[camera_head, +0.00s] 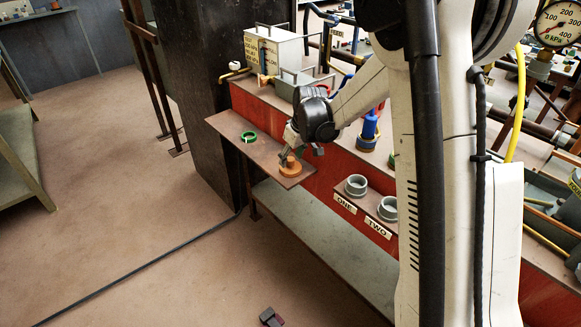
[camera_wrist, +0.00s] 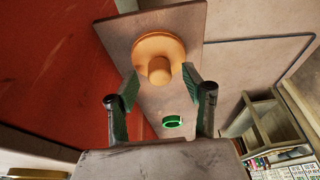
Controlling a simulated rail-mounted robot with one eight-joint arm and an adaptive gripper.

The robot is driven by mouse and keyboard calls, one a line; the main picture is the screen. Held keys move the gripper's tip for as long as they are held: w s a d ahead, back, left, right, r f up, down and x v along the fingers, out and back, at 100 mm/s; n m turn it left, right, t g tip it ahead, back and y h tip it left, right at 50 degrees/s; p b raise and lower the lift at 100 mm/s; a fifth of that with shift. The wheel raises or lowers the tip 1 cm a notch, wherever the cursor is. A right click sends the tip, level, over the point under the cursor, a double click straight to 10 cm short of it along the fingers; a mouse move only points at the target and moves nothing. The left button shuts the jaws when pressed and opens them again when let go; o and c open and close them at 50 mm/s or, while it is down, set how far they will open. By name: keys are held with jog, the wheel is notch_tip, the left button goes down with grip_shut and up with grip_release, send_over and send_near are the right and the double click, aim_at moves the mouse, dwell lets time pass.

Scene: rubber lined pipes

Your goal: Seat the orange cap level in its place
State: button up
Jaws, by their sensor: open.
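The orange cap (camera_head: 290,168) is a round disc with a knob on top. It lies on a brown shelf plate (camera_head: 232,126) that juts out from the red bench side. My gripper (camera_head: 291,148) is just above and beside it in the head view. In the wrist view, the cap (camera_wrist: 158,58) lies beyond the spread fingers of my gripper (camera_wrist: 162,88), its knob roughly in line with the gap. The gripper is open and holds nothing.
A blue valve-like part (camera_head: 369,128) stands on the bench behind my gripper. A labelled cream box (camera_head: 272,52) is at the back. Open floor lies left.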

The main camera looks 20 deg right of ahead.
jog(key=shift+x, duration=0.95)
grip_shut()
jog(key=shift+r, duration=0.1)
